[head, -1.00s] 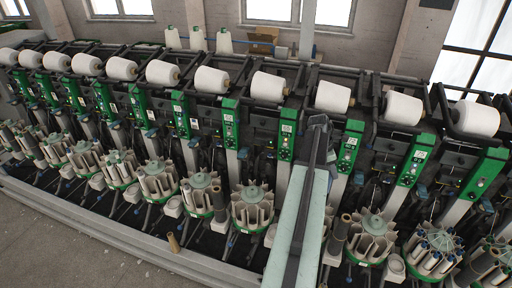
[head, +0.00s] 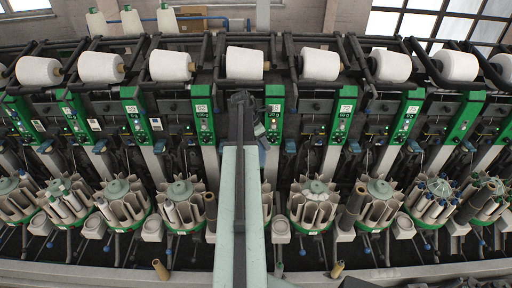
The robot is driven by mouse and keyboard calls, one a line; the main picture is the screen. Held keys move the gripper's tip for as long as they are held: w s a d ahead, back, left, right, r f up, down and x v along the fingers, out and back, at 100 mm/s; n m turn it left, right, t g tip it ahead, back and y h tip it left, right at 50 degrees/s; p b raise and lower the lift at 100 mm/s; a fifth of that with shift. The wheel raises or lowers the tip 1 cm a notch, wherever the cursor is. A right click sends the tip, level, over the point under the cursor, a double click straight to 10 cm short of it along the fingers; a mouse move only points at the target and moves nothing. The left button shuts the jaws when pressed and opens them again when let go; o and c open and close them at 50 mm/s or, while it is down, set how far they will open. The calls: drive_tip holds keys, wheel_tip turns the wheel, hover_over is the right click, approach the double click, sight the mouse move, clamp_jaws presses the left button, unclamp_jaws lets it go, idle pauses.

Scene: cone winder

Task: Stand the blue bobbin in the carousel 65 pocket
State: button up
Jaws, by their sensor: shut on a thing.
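My arm reaches up the middle of the head view, and its far end is over the machine front. My gripper and anything in it are hidden behind the arm. Several round carousels with upright pockets stand in a row along the machine, among them one just left of the arm (head: 185,188) and one just right of it (head: 313,188). The number 65 cannot be read on any of them. Bobbins with blue tops (head: 438,187) stand in a carousel at the right. I cannot make out a separate blue bobbin.
White yarn cones (head: 244,63) lie in a row above green control panels (head: 202,120). Dark tubes (head: 351,207) stand beside some carousels. Two small tan tubes (head: 160,269) (head: 337,269) stand near the machine's front rail (head: 100,273).

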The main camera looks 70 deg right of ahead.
sight(263, 162)
wheel_tip(263, 162, down, 4)
drive_tip(key=b, duration=0.3)
drive_tip(key=shift+b, duration=0.4)
drive_tip(key=shift+s+r, duration=0.1)
idle(0.8)
drive_tip(key=shift+f+b, duration=2.15)
drive_tip(key=shift+f, duration=0.1)
drive_tip(key=shift+f+b, duration=2.25)
